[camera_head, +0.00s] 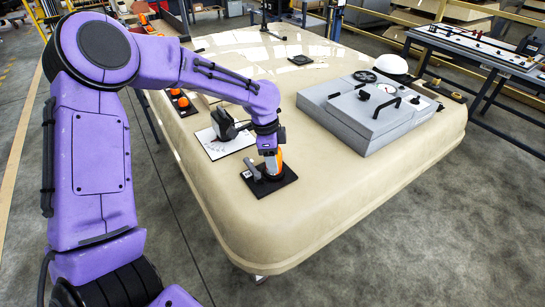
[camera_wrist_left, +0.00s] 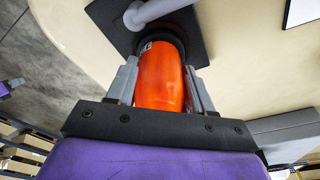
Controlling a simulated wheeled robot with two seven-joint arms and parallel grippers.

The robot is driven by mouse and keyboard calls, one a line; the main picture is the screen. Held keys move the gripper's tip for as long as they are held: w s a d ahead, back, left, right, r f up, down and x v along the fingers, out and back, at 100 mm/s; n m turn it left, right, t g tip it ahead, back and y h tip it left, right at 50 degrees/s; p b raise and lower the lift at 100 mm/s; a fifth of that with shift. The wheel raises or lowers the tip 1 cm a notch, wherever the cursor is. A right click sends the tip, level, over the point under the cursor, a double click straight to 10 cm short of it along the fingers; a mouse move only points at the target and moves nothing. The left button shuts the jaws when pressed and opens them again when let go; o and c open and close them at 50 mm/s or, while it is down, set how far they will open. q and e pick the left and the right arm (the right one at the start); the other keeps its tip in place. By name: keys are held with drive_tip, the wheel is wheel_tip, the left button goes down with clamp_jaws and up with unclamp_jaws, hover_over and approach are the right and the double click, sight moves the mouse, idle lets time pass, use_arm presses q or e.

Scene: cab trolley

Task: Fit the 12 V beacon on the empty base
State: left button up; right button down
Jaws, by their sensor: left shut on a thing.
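My left gripper (camera_head: 272,160) is shut on an orange beacon (camera_head: 279,156), its fingers on both sides of it. The beacon fills the middle of the left wrist view (camera_wrist_left: 160,82), with a black ring (camera_wrist_left: 163,48) at its far end. It stands over a black square base plate (camera_head: 284,184) near the front of the cream table. A grey bar (camera_head: 252,168) stands on the plate beside the beacon. Whether the beacon is fully seated on the base cannot be told. Its voltage marking is not readable. My right gripper is not in view.
Other orange beacons (camera_head: 182,102) stand in a dark holder at the table's left. A dark object (camera_head: 222,124) is on a white sheet behind the plate. A grey box (camera_head: 352,115) with black handles and a white dome (camera_head: 391,64) are right. The front right cream surface (camera_head: 350,185) is clear.

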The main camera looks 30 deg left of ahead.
use_arm(q)
drive_tip(key=o, duration=1.2)
drive_tip(key=r, duration=0.3)
drive_tip(key=a+r, duration=0.1)
drive_tip(key=r, duration=0.3)
drive_tip(key=r+b, duration=0.1)
drive_tip(key=r, duration=0.2)
drive_tip(key=shift+s+a+r, duration=0.15)
drive_tip(key=shift+s+r, duration=0.05)
drive_tip(key=shift+s, duration=0.2)
drive_tip(key=shift+a, duration=0.1)
